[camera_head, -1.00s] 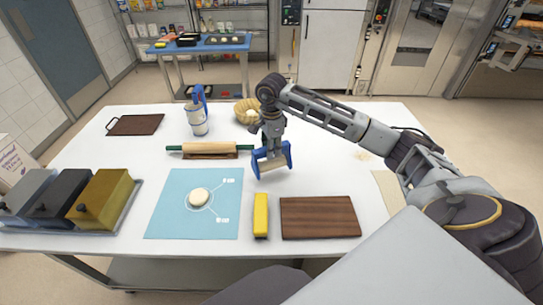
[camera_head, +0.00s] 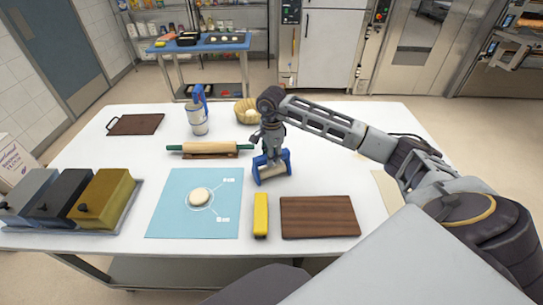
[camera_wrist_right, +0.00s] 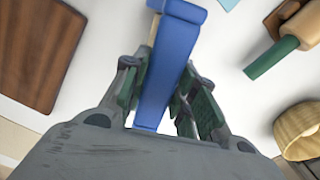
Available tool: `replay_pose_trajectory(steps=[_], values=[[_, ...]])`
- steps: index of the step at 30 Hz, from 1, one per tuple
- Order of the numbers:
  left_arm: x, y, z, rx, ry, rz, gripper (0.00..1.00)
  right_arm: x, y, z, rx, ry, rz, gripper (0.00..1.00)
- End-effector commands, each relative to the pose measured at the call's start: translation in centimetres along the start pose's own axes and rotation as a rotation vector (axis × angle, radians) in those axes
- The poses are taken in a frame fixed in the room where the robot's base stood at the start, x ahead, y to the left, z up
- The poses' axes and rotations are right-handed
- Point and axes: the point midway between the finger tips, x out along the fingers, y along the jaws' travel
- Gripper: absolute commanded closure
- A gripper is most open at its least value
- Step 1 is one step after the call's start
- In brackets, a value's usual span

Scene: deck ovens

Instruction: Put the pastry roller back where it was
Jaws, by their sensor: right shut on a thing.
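The pastry roller (camera_head: 272,172) has a blue frame and a pale roller, seen right of the blue mat's top corner in the head view. My right gripper (camera_head: 272,150) is shut on it from above. In the right wrist view my right gripper (camera_wrist_right: 160,100) has its green-padded fingers on either side of the long blue handle (camera_wrist_right: 172,62). I cannot tell whether the roller touches the table. My left gripper is not in view.
A blue mat (camera_head: 166,215) holds a round dough piece (camera_head: 200,195). A green-handled rolling pin (camera_head: 208,147) lies behind. A yellow block (camera_head: 261,215) and brown board (camera_head: 320,217) are in front. A basket (camera_head: 246,111) and a blue-handled container (camera_head: 198,120) stand farther back.

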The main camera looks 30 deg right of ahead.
Motion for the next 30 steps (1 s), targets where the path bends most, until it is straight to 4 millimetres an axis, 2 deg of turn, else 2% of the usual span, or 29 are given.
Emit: replay_pose_trajectory(steps=[4, 5, 9, 25, 30], values=[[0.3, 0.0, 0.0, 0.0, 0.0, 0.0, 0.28, 0.3, 0.0, 0.0, 0.0, 0.0, -0.001, 1.0], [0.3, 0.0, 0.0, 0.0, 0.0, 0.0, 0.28, 0.3, 0.0, 0.0, 0.0, 0.0, 0.0, 0.68], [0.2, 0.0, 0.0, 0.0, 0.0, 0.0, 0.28, 0.2, 0.0, 0.0, 0.0, 0.0, 0.0, 0.5], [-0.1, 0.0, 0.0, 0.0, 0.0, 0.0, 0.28, -0.1, 0.0, 0.0, 0.0, 0.0, 0.0, 0.5], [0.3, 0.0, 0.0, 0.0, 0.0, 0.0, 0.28, -1.4, -0.1, 0.0, 0.001, 0.0, -0.003, 0.5]])
